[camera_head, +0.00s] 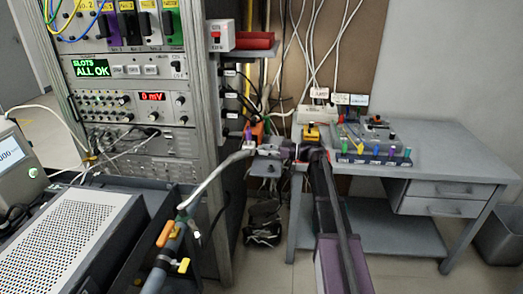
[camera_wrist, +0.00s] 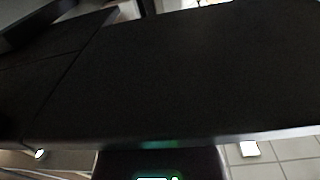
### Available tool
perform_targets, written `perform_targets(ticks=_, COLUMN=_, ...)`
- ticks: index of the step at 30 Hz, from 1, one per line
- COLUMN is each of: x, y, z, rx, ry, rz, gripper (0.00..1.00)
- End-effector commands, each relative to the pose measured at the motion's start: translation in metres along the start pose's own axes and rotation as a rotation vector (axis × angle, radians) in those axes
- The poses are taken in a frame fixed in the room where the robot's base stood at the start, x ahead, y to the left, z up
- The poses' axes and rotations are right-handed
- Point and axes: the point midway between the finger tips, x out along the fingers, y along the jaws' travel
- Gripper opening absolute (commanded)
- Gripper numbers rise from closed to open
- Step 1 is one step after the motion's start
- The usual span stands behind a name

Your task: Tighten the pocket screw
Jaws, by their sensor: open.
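I cannot make out the pocket screw in either view. My gripper's fingers cannot be picked out in either view. In the wrist view a large plain black surface (camera_wrist: 180,75) fills most of the picture at close range. Below its light front edge is a dark block (camera_wrist: 160,160) with a small green glow, cut off by the frame. In the head view a small bench device (camera_head: 375,145) with several coloured knobs and plugs stands on the grey table (camera_head: 450,155).
An instrument rack (camera_head: 135,125) stands at the left. A perforated grey box (camera_head: 65,240) fills the lower left. A pale pipe (camera_head: 215,180) crosses toward the table. A dark and purple long body (camera_head: 335,250) rises from the lower middle. Floor shows right of it.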

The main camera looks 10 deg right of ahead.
Motion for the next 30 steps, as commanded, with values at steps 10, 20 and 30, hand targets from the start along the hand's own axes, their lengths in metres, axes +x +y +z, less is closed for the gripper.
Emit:
perform_targets(ticks=10, x=-0.05, y=0.0, z=0.0, rx=0.0, ry=0.001, rz=0.002, gripper=0.69)
perform_targets(ticks=20, x=-0.095, y=0.0, z=0.0, rx=0.0, ry=0.001, rz=0.001, gripper=0.69)
perform_targets(ticks=30, x=-0.108, y=0.0, z=0.001, rx=0.0, ry=0.001, rz=-0.001, gripper=0.69)
